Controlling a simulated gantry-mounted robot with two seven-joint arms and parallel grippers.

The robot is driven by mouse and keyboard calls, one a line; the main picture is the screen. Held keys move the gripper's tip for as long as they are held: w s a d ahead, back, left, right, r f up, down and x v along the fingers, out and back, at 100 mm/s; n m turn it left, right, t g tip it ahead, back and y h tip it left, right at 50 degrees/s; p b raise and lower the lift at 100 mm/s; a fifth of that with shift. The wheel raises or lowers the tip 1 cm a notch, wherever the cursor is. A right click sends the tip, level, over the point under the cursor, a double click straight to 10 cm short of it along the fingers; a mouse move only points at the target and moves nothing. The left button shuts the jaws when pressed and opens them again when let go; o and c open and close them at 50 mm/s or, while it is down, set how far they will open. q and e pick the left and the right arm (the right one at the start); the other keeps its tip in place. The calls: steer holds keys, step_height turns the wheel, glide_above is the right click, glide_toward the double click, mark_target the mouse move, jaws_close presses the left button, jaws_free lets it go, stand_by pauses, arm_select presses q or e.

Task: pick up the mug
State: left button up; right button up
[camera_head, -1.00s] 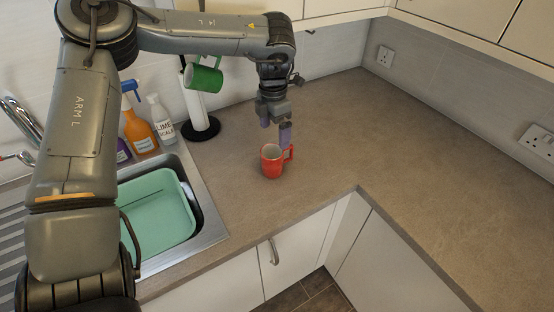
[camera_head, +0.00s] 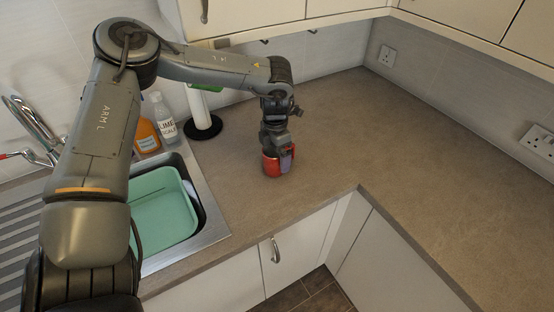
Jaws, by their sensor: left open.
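The red mug (camera_head: 271,168) stands upright on the brown countertop, right of the sink. My left gripper (camera_head: 279,158) is down at the mug, coming from above and behind it. Its purple-grey fingers are open and lie over the mug's right side, where the handle is. The gripper covers most of the mug's rim and the handle. I cannot tell whether the fingers touch the mug. My right gripper is not in view.
A sink with a green basin (camera_head: 162,212) lies left of the mug. Spray and cleaner bottles (camera_head: 167,127) and a paper towel holder (camera_head: 201,120) stand behind it. Wall cabinets (camera_head: 330,6) hang above. The countertop (camera_head: 390,150) to the right is clear.

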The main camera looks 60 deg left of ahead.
arm_select(q)
steer(key=c, duration=1.4)
steer(key=shift+o, duration=0.2)
steer(key=shift+r, duration=0.1)
step_height(320, 180, up, 28)
steer(key=p, duration=0.2)
steer(key=shift+p, duration=0.4)
